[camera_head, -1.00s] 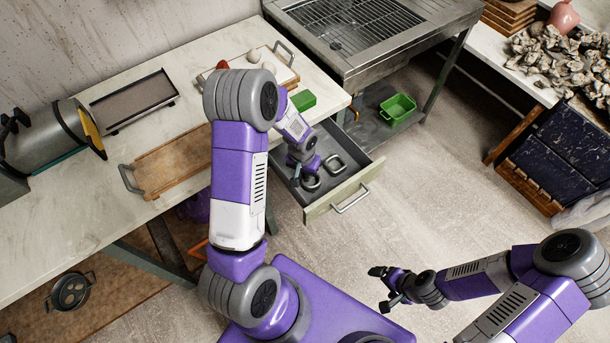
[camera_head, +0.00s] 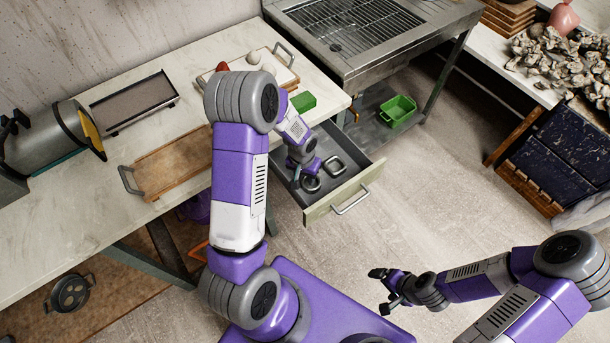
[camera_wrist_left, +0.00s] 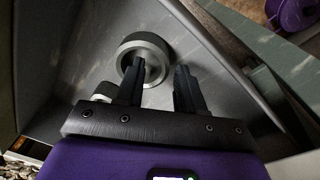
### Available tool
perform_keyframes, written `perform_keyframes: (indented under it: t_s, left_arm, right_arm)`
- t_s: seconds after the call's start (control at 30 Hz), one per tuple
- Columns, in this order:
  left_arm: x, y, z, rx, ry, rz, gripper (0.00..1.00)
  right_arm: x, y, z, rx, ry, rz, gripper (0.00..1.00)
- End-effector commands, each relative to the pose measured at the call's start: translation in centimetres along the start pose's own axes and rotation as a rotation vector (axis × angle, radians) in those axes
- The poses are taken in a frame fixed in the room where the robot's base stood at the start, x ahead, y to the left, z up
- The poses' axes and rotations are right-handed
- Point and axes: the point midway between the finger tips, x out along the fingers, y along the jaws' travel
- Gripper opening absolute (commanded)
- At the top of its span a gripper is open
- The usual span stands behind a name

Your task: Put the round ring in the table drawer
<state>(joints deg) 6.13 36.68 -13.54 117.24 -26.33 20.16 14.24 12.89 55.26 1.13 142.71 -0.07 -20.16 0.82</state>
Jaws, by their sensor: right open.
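The round ring (camera_head: 311,184) is a grey metal ring lying on the floor of the open table drawer (camera_head: 322,208). It also shows in the left wrist view (camera_wrist_left: 162,46). My left gripper (camera_head: 303,184) reaches down into the drawer at the ring. In the left wrist view its fingers (camera_wrist_left: 160,72) are apart: one tip overlaps the ring's opening, the other is outside its right side. Contact with the ring cannot be told. My right gripper (camera_head: 381,290) is open and empty, away from the table over the floor.
A squarish grey ring (camera_head: 336,165) lies beside the round one in the drawer. On the tabletop are a green block (camera_head: 303,101), a wooden tray (camera_head: 172,162) and a white board (camera_head: 284,72). A green bin (camera_head: 398,110) stands under the metal sink unit to the right.

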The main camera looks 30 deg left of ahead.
Motion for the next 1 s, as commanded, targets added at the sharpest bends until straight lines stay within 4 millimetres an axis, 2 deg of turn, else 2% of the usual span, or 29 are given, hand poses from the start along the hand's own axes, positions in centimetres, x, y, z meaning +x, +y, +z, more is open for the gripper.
perform_keyframes:
  t_s: [0.3,0.5,0.7,1.0]
  left_arm:
    - [-7.0,0.1,-0.1,0.001,0.006,0.001,0.38]
    - [-10.4,0.0,-0.1,0.0,0.004,0.001,0.38]
    - [-11.7,0.0,0.0,0.001,0.002,0.001,0.38]
    - [-11.8,0.0,0.0,0.0,0.001,0.001,0.38]
  right_arm:
    - [-2.1,-0.8,0.1,0.0,0.0,0.0,0.89]
    - [-3.0,-1.1,0.1,0.0,0.0,0.0,0.89]
    - [-3.3,-1.2,0.1,0.0,0.0,0.0,0.89]
    - [-3.2,-1.2,0.1,0.0,0.0,0.0,0.89]
